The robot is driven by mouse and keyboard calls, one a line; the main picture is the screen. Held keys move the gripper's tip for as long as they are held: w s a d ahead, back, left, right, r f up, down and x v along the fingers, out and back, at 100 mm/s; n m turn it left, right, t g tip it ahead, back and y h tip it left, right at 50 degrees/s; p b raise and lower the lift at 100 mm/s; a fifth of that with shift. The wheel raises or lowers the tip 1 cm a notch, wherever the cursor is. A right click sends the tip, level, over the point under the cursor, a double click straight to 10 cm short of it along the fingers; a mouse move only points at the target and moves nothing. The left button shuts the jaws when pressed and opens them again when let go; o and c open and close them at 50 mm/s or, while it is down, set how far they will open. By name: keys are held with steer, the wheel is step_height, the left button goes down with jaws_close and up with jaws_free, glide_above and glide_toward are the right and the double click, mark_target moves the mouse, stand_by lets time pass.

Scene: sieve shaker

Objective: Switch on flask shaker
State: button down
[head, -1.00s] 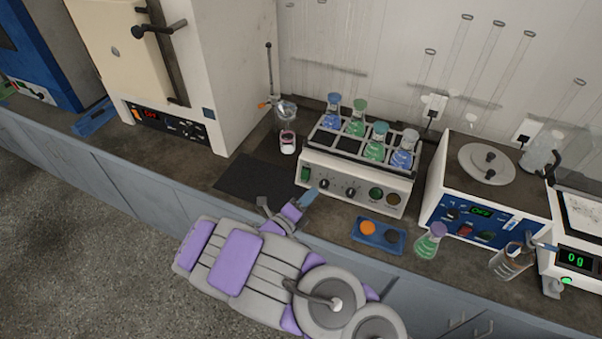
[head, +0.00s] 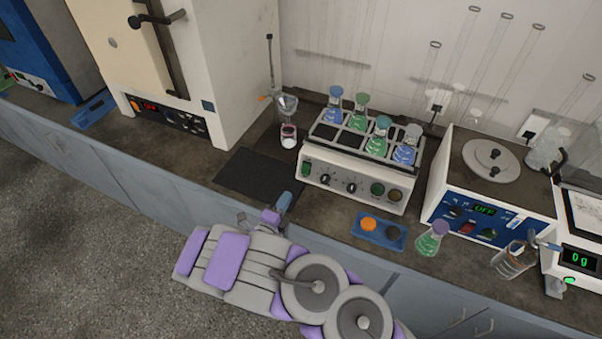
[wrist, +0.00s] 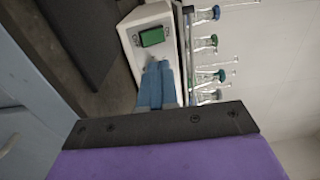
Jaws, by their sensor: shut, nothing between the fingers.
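The flask shaker (head: 349,187) is a white box on the bench. Several stoppered flasks with blue and green liquid stand in its top rack. Its front panel has a green switch (head: 307,169) at the left end, two black knobs and two round buttons at the right. My gripper (head: 285,200) is shut and empty, a little in front of and below the shaker's left end. In the wrist view its blue fingertips (wrist: 156,84) are together, and the green switch (wrist: 152,37) shows just beyond them on the white panel. I cannot tell whether they touch the panel.
A blue tray (head: 362,233) with an orange and a dark disc lies in front of the shaker. A green flask (head: 432,238) stands right of it. A black mat (head: 254,174) lies to the left. A blue-panelled device (head: 467,219) stands to the right.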

mark_target(305, 166)
steer(key=b+x, duration=0.3)
steer(key=x, duration=0.8)
steer(key=shift+w+d+f, duration=0.2)
steer(key=shift+w+d, duration=0.05)
steer(key=shift+w+d+r, duration=0.1)
steer(key=shift+w, duration=0.35)
steer(key=shift+r, duration=0.1)
